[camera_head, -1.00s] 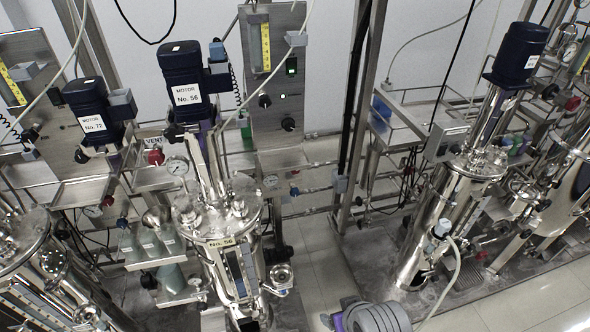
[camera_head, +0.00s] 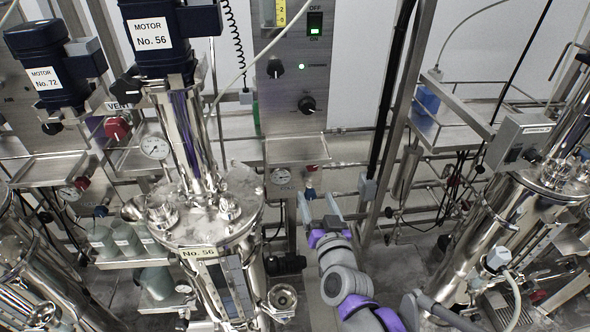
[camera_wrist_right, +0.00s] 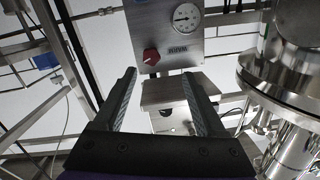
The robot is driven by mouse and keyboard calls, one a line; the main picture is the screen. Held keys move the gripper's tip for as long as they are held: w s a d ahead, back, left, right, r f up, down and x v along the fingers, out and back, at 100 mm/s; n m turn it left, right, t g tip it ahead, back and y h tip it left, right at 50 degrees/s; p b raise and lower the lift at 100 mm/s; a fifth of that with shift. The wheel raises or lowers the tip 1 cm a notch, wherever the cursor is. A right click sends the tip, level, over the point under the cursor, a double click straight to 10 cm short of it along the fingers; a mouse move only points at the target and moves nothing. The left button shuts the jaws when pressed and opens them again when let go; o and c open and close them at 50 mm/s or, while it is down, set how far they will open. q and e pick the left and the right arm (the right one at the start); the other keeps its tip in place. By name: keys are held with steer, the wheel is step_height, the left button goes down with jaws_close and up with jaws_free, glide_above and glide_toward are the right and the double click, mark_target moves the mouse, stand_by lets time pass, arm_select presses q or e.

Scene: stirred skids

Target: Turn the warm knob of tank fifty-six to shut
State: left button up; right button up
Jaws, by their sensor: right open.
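Tank No. 56 (camera_head: 205,232) is a shiny steel vessel left of centre, under the dark motor No. 56 (camera_head: 160,38). Just right of its lid, a dial gauge (camera_head: 281,176) and a small red knob (camera_head: 311,168) sit low below the control panel. The red knob (camera_wrist_right: 150,57) shows larger in the right wrist view, beside the gauge (camera_wrist_right: 187,17); I cannot read its setting. My left gripper is out of view.
The control panel (camera_head: 292,85) carries a green-lit switch and black knobs. A red-knobbed VENT valve (camera_head: 117,128) is at the left. Steel posts and pipes stand right of my right arm, with another tank (camera_head: 500,225) beyond. A handwheel (camera_head: 283,298) is at the tank's lower front.

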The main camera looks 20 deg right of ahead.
mark_target(312, 168)
arm_select(q)
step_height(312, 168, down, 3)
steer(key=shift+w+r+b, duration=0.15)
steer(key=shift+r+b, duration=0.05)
steer(key=shift+b, duration=0.55)
arm_select(e)
steer(key=shift+m+h, duration=0.4)
steer(key=shift+h, duration=0.3)
steer(key=x, duration=1.2)
steer(key=shift+w+d+r, duration=0.15)
steer(key=shift+w+d, duration=0.05)
steer(key=shift+d, duration=0.3)
steer(key=shift+c, duration=0.3)
jaws_close()
